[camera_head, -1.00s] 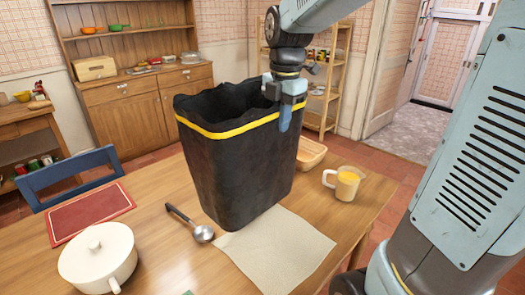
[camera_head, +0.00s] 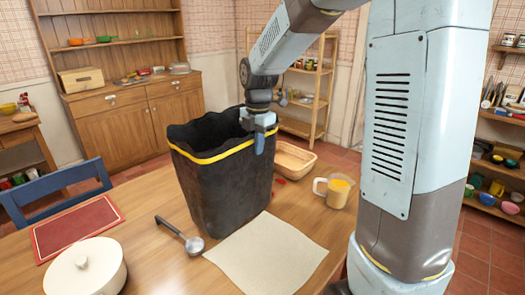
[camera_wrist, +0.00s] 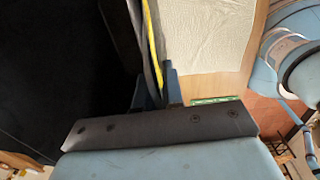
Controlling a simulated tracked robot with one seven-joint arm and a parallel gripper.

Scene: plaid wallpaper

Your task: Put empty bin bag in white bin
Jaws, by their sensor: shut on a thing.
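The bin bag (camera_head: 222,190) is a large black open sack with a yellow band below its ragged rim. It looks upright over the table, and I cannot tell whether its base touches the wood. My gripper (camera_head: 260,143) points down at the bag's right rim and is shut on it. In the wrist view the bag (camera_wrist: 50,75) fills the left side, and its yellow-banded edge runs between the fingertips of my gripper (camera_wrist: 158,85). No white bin is in view.
On the wooden table (camera_head: 150,205) are a ladle (camera_head: 182,236), paper sheet (camera_head: 267,255), juice mug (camera_head: 336,192), tan tray (camera_head: 294,159), red mat (camera_head: 75,226) and white pot (camera_head: 85,268). A blue chair (camera_head: 55,182) stands left, and shelves (camera_head: 500,150) right.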

